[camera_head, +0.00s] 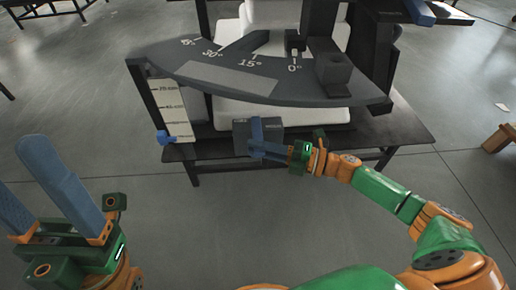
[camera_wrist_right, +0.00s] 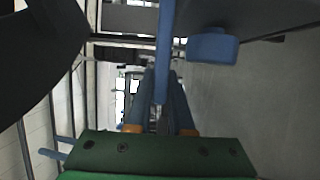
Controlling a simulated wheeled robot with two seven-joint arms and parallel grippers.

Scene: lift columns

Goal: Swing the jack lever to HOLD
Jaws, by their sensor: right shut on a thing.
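The jack lever is a thin blue bar (camera_wrist_right: 165,40) in the right wrist view, running down between the blue fingers of my right gripper (camera_wrist_right: 160,105). In the head view the lever (camera_head: 256,128) stands in front of a dark box (camera_head: 241,138) under the angle plate. My right gripper (camera_head: 262,150) is shut on the lever there, and its fingers hide the lower part. No HOLD mark can be read. My left gripper (camera_head: 35,185) is raised at the left, with its two blue fingers apart and nothing between them.
A dark angle plate (camera_head: 180,58) marked in degrees overhangs the box. A white scale (camera_head: 172,105) with a blue pointer (camera_head: 165,137) stands left of it. The low dark table (camera_head: 395,130) bears the rig. A blue block (camera_wrist_right: 212,45) shows beside the lever. The near floor is bare.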

